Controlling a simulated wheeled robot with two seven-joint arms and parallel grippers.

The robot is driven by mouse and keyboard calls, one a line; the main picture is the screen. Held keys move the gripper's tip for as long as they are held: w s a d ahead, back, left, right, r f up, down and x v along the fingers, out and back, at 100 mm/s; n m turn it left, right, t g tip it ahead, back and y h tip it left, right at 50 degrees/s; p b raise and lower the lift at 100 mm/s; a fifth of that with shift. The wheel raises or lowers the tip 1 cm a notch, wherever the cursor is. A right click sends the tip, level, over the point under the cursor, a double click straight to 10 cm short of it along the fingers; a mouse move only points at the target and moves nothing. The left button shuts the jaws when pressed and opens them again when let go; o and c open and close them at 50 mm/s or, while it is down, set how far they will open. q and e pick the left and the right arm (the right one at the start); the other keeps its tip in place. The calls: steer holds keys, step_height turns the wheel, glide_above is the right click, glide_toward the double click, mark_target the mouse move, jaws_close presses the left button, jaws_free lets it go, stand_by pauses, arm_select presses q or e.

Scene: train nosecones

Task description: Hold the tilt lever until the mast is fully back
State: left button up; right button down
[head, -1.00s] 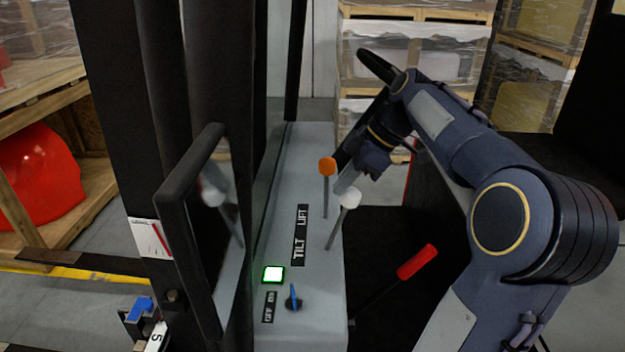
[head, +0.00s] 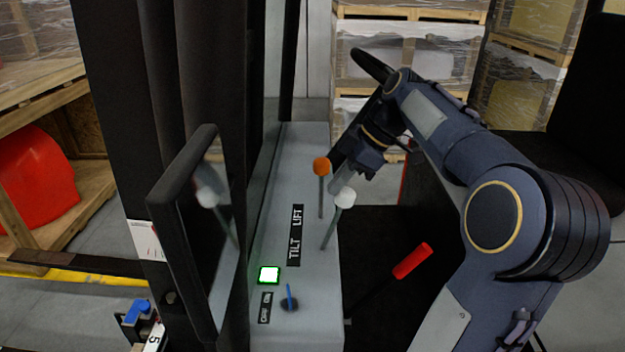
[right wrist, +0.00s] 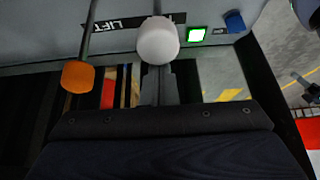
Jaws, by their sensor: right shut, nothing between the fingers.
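The tilt lever has a white knob (head: 344,197) on a thin grey rod and rises from the grey console beside the TILT label (head: 294,249). It leans to the right. My right gripper (head: 337,182) is shut and empty, with its fingertips right at the white knob. In the right wrist view the closed fingertips (right wrist: 158,82) end just behind the white knob (right wrist: 158,40); whether they touch it I cannot tell. The mast (head: 160,100) stands as dark uprights at the left. My left gripper is out of view.
The lift lever with an orange knob (head: 321,167) stands close behind the tilt lever. A lit green-framed button (head: 268,275) and a blue switch (head: 289,302) are nearer on the console. A red-handled lever (head: 412,261) is at the right. A dark-framed mirror (head: 183,185) stands left.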

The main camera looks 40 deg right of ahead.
step_height(320, 180, up, 9)
steer(key=s+d+p, duration=0.1)
steer(key=shift+s+d+p, duration=0.15)
steer(key=shift+d+p, duration=0.15)
steer(key=shift+a+r, duration=0.1)
stand_by(1.0)
steer(key=s+a+f+m, duration=0.3)
steer(key=s+a+f, duration=0.1)
steer(key=a+f, duration=0.3)
steer(key=s+a+f+m+t, duration=0.1)
steer(key=s+a+f+m, duration=0.3)
steer(key=a+f, duration=0.3)
steer(key=s+a+f+m+h, duration=0.1)
steer(key=s+a+f+m, duration=0.3)
steer(key=s+a+f, duration=0.2)
steer(key=shift+s+a+f, duration=0.1)
steer(key=shift+a+f, duration=0.55)
steer(key=shift+a, duration=0.25)
